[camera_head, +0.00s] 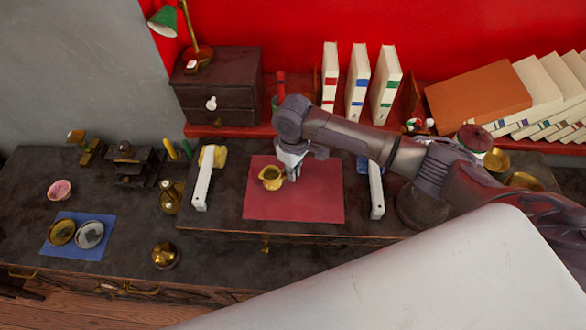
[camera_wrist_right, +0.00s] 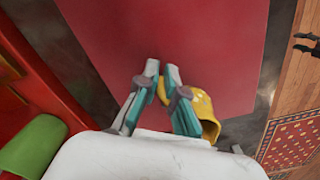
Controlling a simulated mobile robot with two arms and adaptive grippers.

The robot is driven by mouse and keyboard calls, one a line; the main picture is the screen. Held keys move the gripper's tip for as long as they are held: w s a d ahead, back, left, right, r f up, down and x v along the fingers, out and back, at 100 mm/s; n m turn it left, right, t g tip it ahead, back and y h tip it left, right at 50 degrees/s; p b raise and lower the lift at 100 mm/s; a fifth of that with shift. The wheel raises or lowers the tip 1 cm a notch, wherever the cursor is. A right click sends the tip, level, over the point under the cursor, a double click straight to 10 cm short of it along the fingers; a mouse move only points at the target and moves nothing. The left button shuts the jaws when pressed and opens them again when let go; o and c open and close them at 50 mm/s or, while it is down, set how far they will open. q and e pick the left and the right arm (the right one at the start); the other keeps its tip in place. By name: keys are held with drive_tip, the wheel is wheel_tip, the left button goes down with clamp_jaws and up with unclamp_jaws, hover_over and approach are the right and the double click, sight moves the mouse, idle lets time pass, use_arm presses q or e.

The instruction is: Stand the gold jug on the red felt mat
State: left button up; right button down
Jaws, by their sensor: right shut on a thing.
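The gold jug (camera_head: 270,178) is over the red felt mat (camera_head: 312,205), left of its middle. My right gripper (camera_head: 291,175) is at the jug's right side and is shut on it. In the right wrist view the gripper's fingertips (camera_wrist_right: 160,72) close on one edge of the jug (camera_wrist_right: 205,108), and the mat (camera_wrist_right: 175,35) lies beyond. I cannot tell whether the jug touches the mat or hangs just above it. My left gripper is not in view.
White bars (camera_head: 203,180) and (camera_head: 376,190) stand on either side of the mat. A dark drawer box (camera_head: 217,102) and upright books (camera_head: 357,80) are behind. A blue mat (camera_head: 60,250) with two small dishes and a brass bell (camera_head: 165,256) are at the left.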

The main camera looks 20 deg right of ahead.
drive_tip(key=c, duration=1.3)
unclamp_jaws()
drive_tip(key=shift+f, duration=0.1)
wheel_tip(320, 180, up, 12)
drive_tip(key=b, duration=0.1)
drive_tip(key=shift+r, duration=0.2)
drive_tip(key=shift+f, duration=0.1)
